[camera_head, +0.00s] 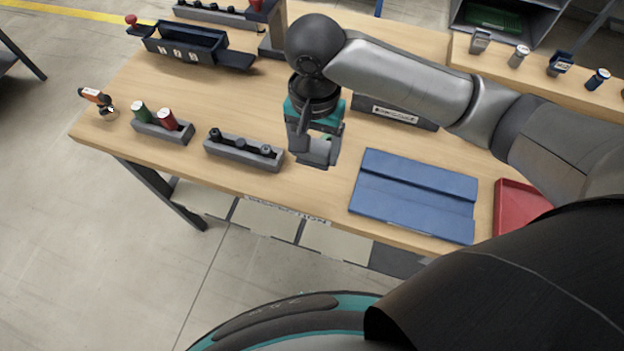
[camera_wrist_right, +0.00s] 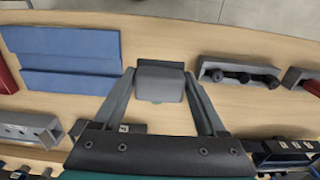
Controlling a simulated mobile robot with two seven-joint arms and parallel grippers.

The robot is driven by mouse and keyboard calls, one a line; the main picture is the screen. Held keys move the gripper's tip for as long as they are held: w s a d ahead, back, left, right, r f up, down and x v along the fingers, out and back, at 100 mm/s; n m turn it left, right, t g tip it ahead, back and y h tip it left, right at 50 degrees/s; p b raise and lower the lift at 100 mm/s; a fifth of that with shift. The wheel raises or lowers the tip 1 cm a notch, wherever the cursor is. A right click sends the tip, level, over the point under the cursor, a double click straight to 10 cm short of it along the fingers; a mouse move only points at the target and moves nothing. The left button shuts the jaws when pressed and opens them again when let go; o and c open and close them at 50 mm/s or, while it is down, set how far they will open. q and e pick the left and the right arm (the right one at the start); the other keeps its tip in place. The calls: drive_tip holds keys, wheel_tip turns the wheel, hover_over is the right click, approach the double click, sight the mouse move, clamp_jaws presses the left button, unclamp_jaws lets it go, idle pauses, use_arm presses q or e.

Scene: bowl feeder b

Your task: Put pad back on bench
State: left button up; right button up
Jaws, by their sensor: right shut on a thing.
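My right gripper (camera_head: 316,158) is over the wooden bench (camera_head: 235,95), between a grey holder and a blue folded mat. It is shut on a small grey block, seemingly the pad; in the right wrist view this pad (camera_wrist_right: 160,82) sits between the two fingertips, with a hint of green at its lower edge. In the head view the fingers largely hide it. I cannot tell whether it touches the bench top. My left gripper is in neither view.
The grey holder (camera_head: 243,152) with dark knobs is left of the gripper. The blue mat (camera_head: 415,194) lies right, then a red tray (camera_head: 518,207). A grey labelled block (camera_head: 395,110) is behind. Green and red cylinders in a holder (camera_head: 163,131) stand farther left.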

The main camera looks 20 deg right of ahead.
drive_tip(key=b, duration=0.1)
hover_over(313, 187)
wheel_tip(313, 187, down, 7)
drive_tip(key=shift+f, duration=0.1)
drive_tip(key=shift+f+b, duration=0.65)
drive_tip(key=shift+f, duration=1.65)
drive_tip(key=o, duration=1.4)
drive_tip(key=shift+f, duration=0.1)
drive_tip(key=shift+o, duration=0.2)
wheel_tip(313, 187, up, 12)
drive_tip(key=p, duration=0.3)
